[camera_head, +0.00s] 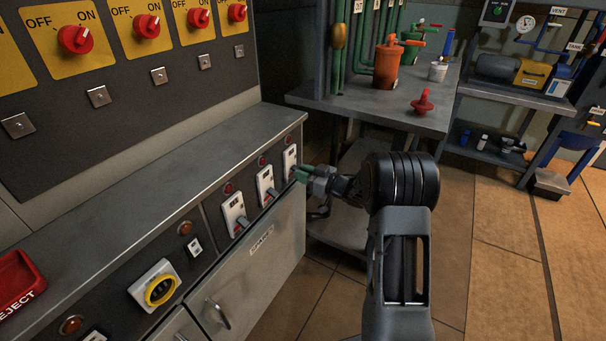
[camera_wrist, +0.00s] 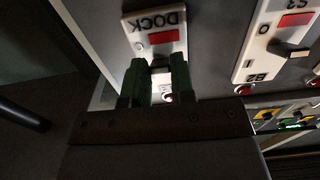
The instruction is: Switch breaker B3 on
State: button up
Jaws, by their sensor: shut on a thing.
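The breaker at the far right of a row of three (camera_head: 290,158) is a white plate on the low cabinet's front. In the wrist view this plate (camera_wrist: 140,25) appears upside down, reads DOCK, and shows a red window. Its B3 mark is not visible. My gripper (camera_head: 299,174) has green fingers and is at this plate's lower part. In the wrist view my gripper (camera_wrist: 160,78) is shut on the breaker's lever, mostly hidden between the fingers. The neighbouring breaker B2 (camera_wrist: 262,40) also has a red window, with a dark lever sticking out.
Red rotary switches (camera_head: 75,39) line the panel above. A grey workbench (camera_head: 385,110) stands behind my arm. The floor to the right is clear.

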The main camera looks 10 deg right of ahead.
aim_at(295, 167)
grip_shut()
notch_tip(295, 167, up, 3)
jog(key=g+h+p, duration=0.3)
jog(key=p, duration=1)
jog(key=shift+p, duration=0.4)
jog(key=g+h+p, duration=0.1)
jog(key=p, duration=0.5)
jog(key=r+g+h+p, duration=0.1)
jog(key=p, duration=0.5)
jog(key=shift+g+h, duration=0.4)
jog(key=g+h+p, duration=0.1)
jog(key=p, duration=0.4)
jog(key=shift+w+a, duration=0.15)
jog(key=shift+f+p, duration=0.15)
jog(key=shift+p, duration=0.95)
jog(key=o, duration=0.8)
grip_release()
